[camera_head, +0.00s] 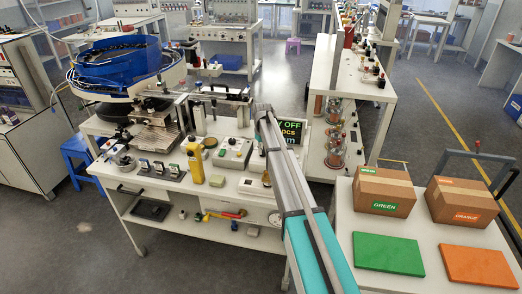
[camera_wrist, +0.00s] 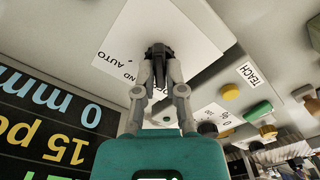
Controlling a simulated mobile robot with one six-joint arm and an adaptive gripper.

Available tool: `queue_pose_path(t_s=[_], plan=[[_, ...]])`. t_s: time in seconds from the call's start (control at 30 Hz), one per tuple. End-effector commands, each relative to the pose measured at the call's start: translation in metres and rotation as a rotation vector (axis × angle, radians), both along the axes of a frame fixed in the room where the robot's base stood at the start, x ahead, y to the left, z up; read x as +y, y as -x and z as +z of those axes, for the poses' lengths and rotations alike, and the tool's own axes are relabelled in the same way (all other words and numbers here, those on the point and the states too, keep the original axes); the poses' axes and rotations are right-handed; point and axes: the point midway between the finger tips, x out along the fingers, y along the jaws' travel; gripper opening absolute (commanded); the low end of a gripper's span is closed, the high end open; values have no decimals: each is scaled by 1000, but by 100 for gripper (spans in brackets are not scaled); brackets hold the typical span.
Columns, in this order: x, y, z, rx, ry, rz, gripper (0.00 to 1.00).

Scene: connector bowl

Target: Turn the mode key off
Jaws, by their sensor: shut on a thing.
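The mode key (camera_wrist: 157,48) is a small dark piece standing out from a white label plate (camera_wrist: 190,30) in the wrist view. The word AUTO and part of another word show on the plate; other lettering is hidden behind my fingers. My gripper (camera_wrist: 158,62) is shut on the key, with its grey fingertips on either side of it. Which way the key points is hard to tell. In the head view my arm passes in front of the bench, and the gripper and key are hidden behind it.
A display (camera_head: 293,131) stands beside my arm, reading OFF at its top; its panel also shows in the wrist view (camera_wrist: 60,120). Yellow (camera_wrist: 230,91) and green (camera_wrist: 257,110) buttons sit close by.

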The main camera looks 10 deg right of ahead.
Motion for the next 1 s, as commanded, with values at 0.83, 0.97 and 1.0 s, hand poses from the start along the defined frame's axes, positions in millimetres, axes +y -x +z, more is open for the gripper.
queue_pose_path(t_s=[0.83,0.97,1.0], plan=[[-2,-1,0,-2,1,51,49],[-2,-1,0,-2,1,51,49],[-2,0,0,-2,1,50,49]])
